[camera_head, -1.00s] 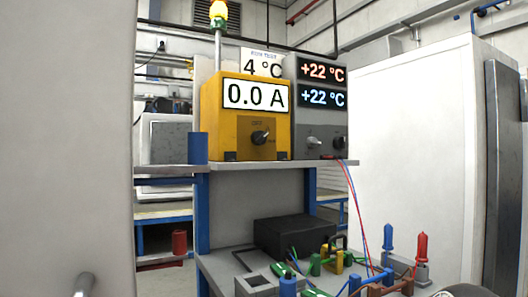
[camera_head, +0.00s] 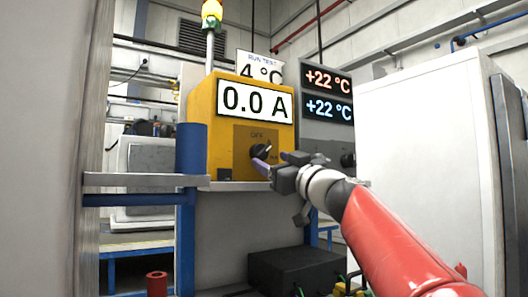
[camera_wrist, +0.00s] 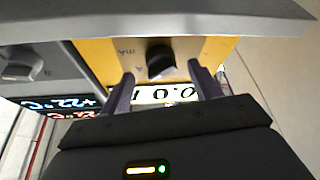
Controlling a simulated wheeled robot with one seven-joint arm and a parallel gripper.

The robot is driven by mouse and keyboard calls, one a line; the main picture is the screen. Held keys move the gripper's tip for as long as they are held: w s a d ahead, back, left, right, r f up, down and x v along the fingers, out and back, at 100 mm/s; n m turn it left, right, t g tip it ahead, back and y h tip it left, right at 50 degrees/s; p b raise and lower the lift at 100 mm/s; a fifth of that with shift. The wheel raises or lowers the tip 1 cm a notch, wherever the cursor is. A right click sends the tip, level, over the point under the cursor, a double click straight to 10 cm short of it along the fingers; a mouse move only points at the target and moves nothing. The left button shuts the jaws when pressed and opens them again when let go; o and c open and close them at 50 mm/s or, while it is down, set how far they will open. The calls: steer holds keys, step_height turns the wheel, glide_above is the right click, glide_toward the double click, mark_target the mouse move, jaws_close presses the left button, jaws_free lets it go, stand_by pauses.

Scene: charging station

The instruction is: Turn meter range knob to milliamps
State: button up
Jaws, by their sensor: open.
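The yellow meter (camera_head: 195,120) stands on the shelf and its display (camera_head: 254,103) reads 0.0 A. Its black range knob (camera_head: 259,151) is on the lower front panel; a pale mark shows on its upper right side. In the wrist view, which is upside down, the knob (camera_wrist: 160,62) is near the top middle, with an "mA" label to its left. My gripper (camera_head: 267,168) is at the meter's front, just below and right of the knob. In the wrist view its open fingers (camera_wrist: 161,88) lie either side of the knob's line, with no visible contact.
A grey unit (camera_head: 326,133) with two +22 °C displays and its own knob (camera_wrist: 22,66) stands right of the meter. The shelf edge (camera_head: 235,186) runs close below my gripper. A blue post (camera_head: 190,200) is at left, and a black box (camera_head: 290,270) sits below.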

mark_target(266, 154)
steer(key=shift+p+x, duration=0.75)
steer(key=shift+x, duration=1)
steer(key=shift+c, duration=0.2)
steer(key=c, duration=0.9)
